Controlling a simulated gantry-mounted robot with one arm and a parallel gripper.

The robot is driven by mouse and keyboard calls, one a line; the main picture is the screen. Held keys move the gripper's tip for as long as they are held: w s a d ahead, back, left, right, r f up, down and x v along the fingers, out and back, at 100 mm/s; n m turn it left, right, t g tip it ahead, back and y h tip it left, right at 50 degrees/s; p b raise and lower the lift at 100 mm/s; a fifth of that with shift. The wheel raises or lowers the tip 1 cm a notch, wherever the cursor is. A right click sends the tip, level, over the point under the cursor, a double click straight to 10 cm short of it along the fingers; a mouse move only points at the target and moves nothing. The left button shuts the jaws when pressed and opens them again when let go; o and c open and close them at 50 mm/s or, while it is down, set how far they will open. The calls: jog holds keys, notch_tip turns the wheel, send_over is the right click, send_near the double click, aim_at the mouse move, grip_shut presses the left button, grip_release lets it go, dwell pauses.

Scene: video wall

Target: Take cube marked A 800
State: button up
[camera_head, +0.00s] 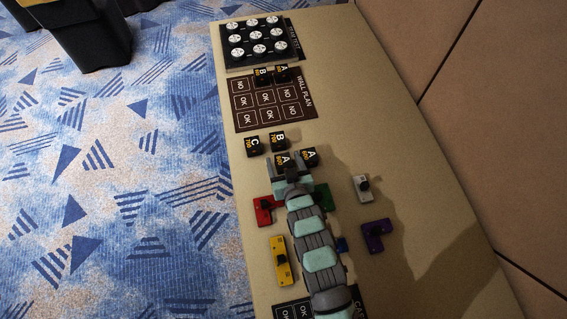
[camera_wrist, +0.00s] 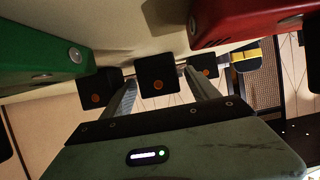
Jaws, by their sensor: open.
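A black cube with a white A and small orange digits, seemingly 800 (camera_head: 282,158), stands on the tan table, directly in front of my gripper (camera_head: 291,173). A second black A cube (camera_head: 310,155) stands close to its right; its digits are too small to read surely. In the wrist view my gripper (camera_wrist: 164,88) is open. A black cube with an orange dot (camera_wrist: 158,72) shows between its two fingers, and I cannot tell whether they touch it. Other black cubes stand close outside the left finger (camera_wrist: 98,88) and right finger (camera_wrist: 207,62).
Cubes B (camera_head: 278,139) and C (camera_head: 252,147) stand just beyond; two more cubes (camera_head: 263,75) stand at the wall plan mat (camera_head: 242,113). Red (camera_head: 264,213), green (camera_head: 325,204), yellow (camera_head: 281,262), white (camera_head: 361,187) and purple (camera_head: 375,238) blocks lie around my arm.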

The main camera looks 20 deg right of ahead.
jog(key=shift+w+f, duration=0.1)
jog(key=shift+w, duration=0.15)
jog(key=shift+s, duration=0.1)
jog(key=c, duration=1.5)
